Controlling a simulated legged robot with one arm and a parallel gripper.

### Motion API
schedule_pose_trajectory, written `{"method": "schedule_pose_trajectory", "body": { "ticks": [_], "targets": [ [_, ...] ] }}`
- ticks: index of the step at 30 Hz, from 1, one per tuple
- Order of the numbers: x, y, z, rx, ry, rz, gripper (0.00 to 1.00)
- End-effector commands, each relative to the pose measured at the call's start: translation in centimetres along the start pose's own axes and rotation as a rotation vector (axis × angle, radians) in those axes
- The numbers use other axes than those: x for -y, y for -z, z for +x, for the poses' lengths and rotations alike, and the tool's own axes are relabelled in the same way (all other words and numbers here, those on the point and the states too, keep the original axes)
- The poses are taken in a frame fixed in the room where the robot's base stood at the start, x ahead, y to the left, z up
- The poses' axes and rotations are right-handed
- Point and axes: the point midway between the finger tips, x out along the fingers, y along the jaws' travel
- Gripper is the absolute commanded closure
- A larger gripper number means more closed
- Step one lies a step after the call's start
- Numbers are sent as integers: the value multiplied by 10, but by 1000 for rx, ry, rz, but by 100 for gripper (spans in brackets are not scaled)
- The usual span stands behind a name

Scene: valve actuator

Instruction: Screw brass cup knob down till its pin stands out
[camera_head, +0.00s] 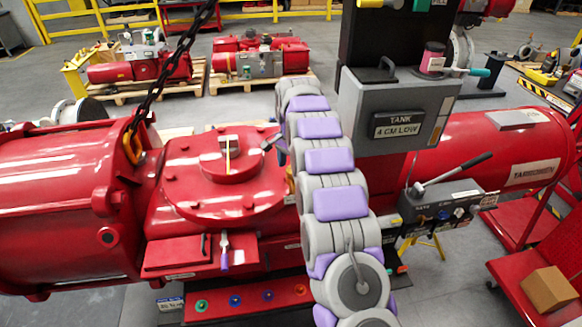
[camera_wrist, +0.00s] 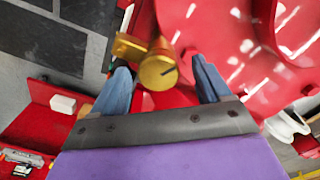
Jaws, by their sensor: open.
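The brass cup knob (camera_wrist: 157,71) is in the wrist view, at the end of a brass fitting (camera_wrist: 130,47) beside the red actuator body. Its round end faces the camera and has a short dark mark near its right edge. I cannot make out a pin standing out. My gripper (camera_wrist: 162,76) is open, with one blue finger on each side of the knob and a visible gap to each. In the head view my arm crosses the middle of the red actuator (camera_head: 225,185) and largely hides the knob's area.
A grey tank box (camera_head: 395,115) marked "4 CM LOW" stands right of my arm. A chain with a yellow hook (camera_head: 131,147) hangs at left. A cardboard box (camera_head: 549,289) sits at lower right.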

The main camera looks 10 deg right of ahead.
Motion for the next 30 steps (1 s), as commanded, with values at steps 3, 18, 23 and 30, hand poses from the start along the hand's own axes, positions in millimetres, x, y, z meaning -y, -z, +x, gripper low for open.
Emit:
{"method": "schedule_pose_trajectory", "body": {
  "ticks": [3, 18, 23, 30],
  "targets": [
    [2, 1, -18, -6, 7, 0, 23],
    [2, 0, -78, -4, 4, 0, 23],
    [1, 0, -106, -2, 0, 0, 23],
    [1, 0, -137, -1, 1, 0, 23]
  ]
}}
